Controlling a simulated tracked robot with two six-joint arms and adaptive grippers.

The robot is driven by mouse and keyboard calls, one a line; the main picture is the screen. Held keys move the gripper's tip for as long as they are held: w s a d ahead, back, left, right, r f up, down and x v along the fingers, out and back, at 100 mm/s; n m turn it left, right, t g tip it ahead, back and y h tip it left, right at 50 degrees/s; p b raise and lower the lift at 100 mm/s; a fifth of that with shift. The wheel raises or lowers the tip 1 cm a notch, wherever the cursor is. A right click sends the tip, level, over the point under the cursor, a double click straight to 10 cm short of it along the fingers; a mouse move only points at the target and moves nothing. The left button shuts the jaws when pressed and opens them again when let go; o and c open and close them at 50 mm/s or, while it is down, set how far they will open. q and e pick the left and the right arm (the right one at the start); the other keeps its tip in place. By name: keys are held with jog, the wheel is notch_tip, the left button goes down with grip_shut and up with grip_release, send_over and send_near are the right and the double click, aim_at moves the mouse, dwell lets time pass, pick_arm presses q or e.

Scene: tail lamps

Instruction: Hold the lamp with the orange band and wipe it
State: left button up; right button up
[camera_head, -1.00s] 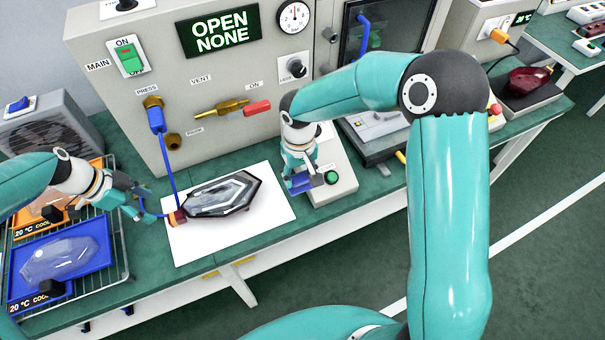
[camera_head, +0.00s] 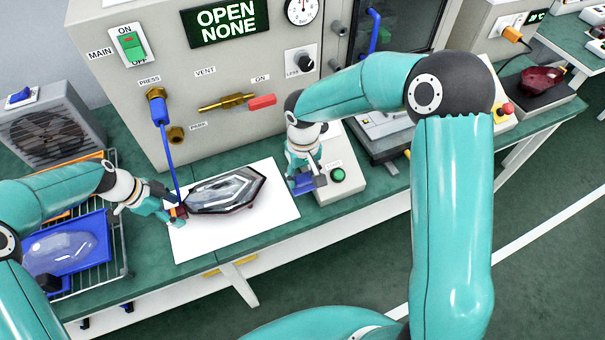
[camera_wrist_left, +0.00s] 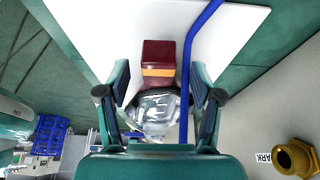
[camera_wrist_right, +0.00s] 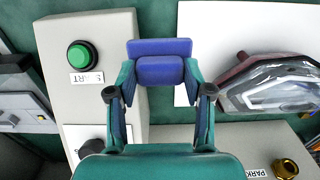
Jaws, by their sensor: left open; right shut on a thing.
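A clear lamp with a dark red rim (camera_head: 228,192) lies on a white sheet (camera_head: 262,222). Its dark red end block (camera_wrist_left: 158,54) carries an orange band (camera_wrist_left: 158,72). My left gripper (camera_head: 178,213) is at this end, open, its fingers on either side of the block in the left wrist view (camera_wrist_left: 158,84), with gaps showing. My right gripper (camera_head: 305,180) is shut on a blue pad (camera_wrist_right: 160,58), to the right of the lamp and apart from it. The lamp also shows in the right wrist view (camera_wrist_right: 272,86).
A blue hose (camera_head: 168,155) runs from the PRESS fitting to near the lamp's end, close by my left fingers. A box with a green START button (camera_head: 338,174) stands beside my right gripper. A rack with a blue tray (camera_head: 100,272) holding another clear lamp (camera_head: 62,252) is at left.

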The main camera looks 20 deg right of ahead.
pick_arm(q)
jog(key=shift+x, duration=0.85)
jog(key=c, duration=1.2)
jog(key=shift+o, duration=0.2)
